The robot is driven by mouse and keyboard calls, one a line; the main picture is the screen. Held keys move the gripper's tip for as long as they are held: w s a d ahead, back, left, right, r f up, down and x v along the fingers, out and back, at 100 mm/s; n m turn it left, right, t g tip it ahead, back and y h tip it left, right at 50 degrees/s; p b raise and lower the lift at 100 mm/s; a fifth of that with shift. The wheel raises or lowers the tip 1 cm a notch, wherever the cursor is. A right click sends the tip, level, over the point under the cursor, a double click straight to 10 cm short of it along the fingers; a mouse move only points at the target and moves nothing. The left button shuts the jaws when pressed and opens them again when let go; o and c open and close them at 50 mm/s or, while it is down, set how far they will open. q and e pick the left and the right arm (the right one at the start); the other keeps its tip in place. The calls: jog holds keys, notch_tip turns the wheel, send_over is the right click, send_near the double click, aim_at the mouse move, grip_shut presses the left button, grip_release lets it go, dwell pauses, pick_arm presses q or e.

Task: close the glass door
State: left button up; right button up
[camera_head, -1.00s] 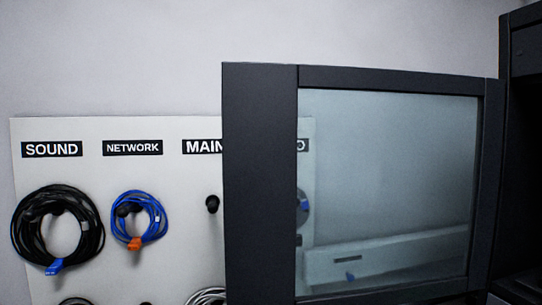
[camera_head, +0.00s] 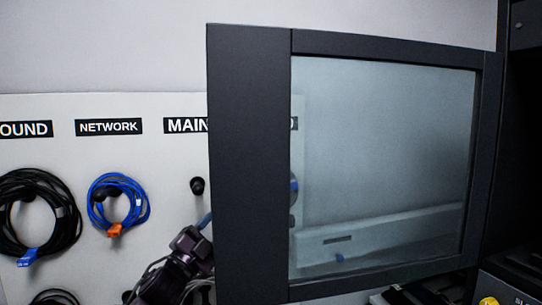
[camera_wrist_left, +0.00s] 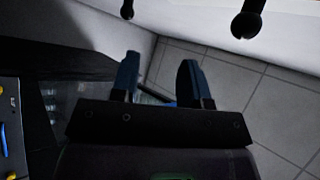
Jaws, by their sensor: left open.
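The glass door (camera_head: 248,160) has a dark frame around a see-through pane and stands open, swung out from the dark cabinet at the right in the head view. My left gripper (camera_head: 205,222) is beside the door's free left edge, low down, with part of it hidden behind the frame. In the left wrist view my left gripper (camera_wrist_left: 159,75) has its two blue fingers apart with nothing held between them. I cannot tell whether a finger touches the door. My right gripper is not in view.
A white cable board (camera_head: 60,110) with labels is behind the door. A black cable coil (camera_head: 62,210) and a blue cable coil (camera_head: 142,213) hang on it. A bare black peg (camera_head: 197,185) is close to my left gripper. Tiled floor (camera_wrist_left: 225,85) shows in the left wrist view.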

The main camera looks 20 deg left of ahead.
aim_at(271, 132)
pick_arm(q)
jog(key=s+d+r+m+g+h, duration=0.25)
jog(key=r+m+g+h, duration=0.5)
jog(key=r+m, duration=0.7)
jog(key=s+d+r+m+g+h, duration=0.3)
jog(key=r+m+g+h, duration=0.6)
jog(key=m, duration=0.9)
jog(key=d+m+y, duration=0.1)
jog(key=d+y, duration=0.1)
jog(key=d, duration=0.1)
jog(key=w+d+f+m+y+p, duration=0.1)
jog(key=d+y, duration=0.1)
jog(key=d, duration=0.1)
jog(key=w+d+m+y, duration=0.1)
jog(key=d+y, duration=0.1)
jog(key=shift+d+f+g, duration=0.25)
jog(key=shift+d, duration=0.15)
grip_shut()
jog(key=shift+d, duration=0.1)
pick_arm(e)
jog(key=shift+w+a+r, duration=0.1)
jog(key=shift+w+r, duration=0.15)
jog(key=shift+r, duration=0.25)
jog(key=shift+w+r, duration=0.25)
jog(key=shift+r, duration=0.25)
